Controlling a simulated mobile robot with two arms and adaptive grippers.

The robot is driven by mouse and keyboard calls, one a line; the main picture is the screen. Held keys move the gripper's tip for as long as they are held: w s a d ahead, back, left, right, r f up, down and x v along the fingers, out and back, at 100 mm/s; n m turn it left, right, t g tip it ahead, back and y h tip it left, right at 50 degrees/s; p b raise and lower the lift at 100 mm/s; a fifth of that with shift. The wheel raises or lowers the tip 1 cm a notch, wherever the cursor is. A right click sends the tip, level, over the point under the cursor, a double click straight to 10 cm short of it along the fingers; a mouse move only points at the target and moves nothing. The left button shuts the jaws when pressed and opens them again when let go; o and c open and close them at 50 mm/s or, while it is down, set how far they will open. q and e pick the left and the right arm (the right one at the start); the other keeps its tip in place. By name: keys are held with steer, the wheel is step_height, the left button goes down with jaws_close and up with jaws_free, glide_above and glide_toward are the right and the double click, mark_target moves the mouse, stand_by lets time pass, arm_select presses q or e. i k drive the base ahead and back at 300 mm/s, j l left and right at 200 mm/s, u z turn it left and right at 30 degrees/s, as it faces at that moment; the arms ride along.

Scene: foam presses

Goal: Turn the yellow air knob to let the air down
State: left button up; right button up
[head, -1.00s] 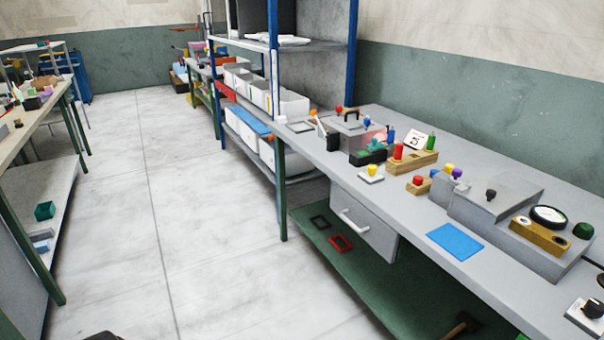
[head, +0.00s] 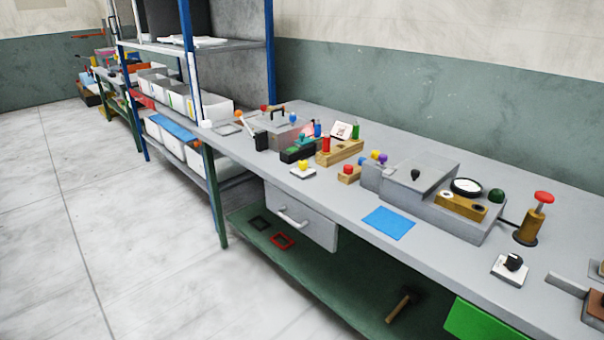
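A yellow knob (head: 303,165) sits on a small white plate (head: 302,173) on the grey bench, left of the blue mat. A second, smaller yellow knob (head: 375,154) shows beside a purple knob (head: 382,158) at the left end of a grey press box (head: 416,182). I cannot tell from this view which yellow one is the air knob. The press has a round dial gauge (head: 466,186), a black knob (head: 415,174) and a green dome (head: 496,195). Neither of my grippers is in view.
The grey bench (head: 345,205) runs along the right wall. On it are a blue mat (head: 388,223), a red-topped pump (head: 529,225) and a black knob on a white plate (head: 510,270). A drawer (head: 300,215) hangs below. The floor (head: 130,220) at left is clear.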

mark_target(303, 164)
steer(key=i+l+u, duration=0.1)
steer(key=l, duration=0.4)
steer(key=i+l+u, duration=0.15)
steer(key=l, duration=0.35)
steer(key=i+l+u, duration=0.1)
steer(key=l, duration=0.45)
steer(key=i+l+u, duration=0.1)
steer(key=l, duration=0.4)
